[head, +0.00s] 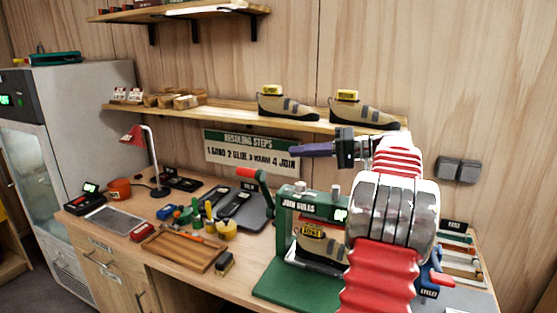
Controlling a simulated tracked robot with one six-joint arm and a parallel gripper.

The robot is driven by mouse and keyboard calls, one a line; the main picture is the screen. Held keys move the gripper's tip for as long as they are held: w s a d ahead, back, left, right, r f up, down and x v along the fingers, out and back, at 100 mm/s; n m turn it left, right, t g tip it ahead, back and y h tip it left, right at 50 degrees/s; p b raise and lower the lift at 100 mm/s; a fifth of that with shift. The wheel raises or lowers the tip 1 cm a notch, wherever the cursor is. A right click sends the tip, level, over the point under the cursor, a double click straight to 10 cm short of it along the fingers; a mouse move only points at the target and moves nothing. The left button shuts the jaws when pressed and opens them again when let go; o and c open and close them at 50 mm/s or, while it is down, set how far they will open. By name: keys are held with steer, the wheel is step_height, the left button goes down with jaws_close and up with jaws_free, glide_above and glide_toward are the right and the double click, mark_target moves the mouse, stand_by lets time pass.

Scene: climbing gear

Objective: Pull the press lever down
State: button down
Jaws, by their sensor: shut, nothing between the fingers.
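A tan and dark shoe (322,240) with a yellow label sits inside the press frame. My gripper (296,150) is shut and empty, pointing left above the press. It appears higher than the red grip and to its right, apart from it. My arm hides the press's right side.
A wall shelf (230,118) with two shoes runs behind my gripper. A grey tray (255,215) lies behind and left of the press. A wooden tray (180,250), tools and a red lamp (133,135) are further left. The space left of the red grip looks open.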

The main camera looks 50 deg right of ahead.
steer(key=shift+w+a+f, duration=0.6)
steer(key=shift+w+a, duration=0.6)
steer(key=shift+a, duration=0.15)
steer(key=shift+w+a+f, duration=0.55)
steer(key=shift+w+a, duration=0.6)
steer(key=shift+a, duration=0.25)
steer(key=shift+w+a+f, duration=0.6)
steer(key=shift+w+a, duration=0.6)
steer(key=shift+a, duration=0.15)
steer(key=shift+s, duration=0.15)
